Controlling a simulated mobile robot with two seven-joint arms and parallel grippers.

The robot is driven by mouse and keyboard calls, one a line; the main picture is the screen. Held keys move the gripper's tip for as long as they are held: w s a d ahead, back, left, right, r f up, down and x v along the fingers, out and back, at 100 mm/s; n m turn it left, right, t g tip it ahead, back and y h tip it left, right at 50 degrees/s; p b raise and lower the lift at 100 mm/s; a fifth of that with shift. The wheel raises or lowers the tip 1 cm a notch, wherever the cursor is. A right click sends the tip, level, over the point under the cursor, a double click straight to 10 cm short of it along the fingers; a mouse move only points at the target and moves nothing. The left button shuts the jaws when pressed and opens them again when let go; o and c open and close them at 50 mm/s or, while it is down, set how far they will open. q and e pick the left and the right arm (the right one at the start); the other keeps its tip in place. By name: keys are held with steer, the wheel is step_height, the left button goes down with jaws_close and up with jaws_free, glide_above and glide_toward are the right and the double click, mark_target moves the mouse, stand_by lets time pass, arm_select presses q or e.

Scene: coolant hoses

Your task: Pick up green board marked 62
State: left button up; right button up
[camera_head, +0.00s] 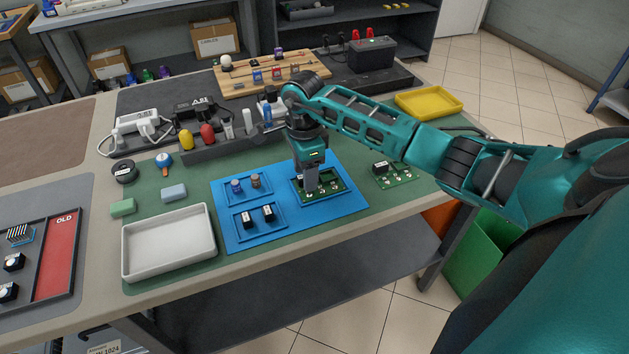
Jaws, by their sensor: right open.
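One green circuit board (333,185) lies in a recess of the blue mat (240,233), at its right side. A second green board (401,174) with a black part on it lies on the green work surface, right of the blue mat. I cannot read a 62 on either board. My right gripper (311,188) points down over the board in the blue mat and hides part of it. It is open; whether its fingers touch the board I cannot tell. My left gripper is not in view.
The blue mat also has small trays with cylinders (236,186) and black-and-white parts (268,213). A white tray (168,245) stands empty at the front left, and a yellow tray (428,102) at the back right. A dark rack (235,147) of tools stands behind the mat.

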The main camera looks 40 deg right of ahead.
steer(key=shift+c, duration=0.4)
jaws_close()
steer(key=shift+r, duration=0.1)
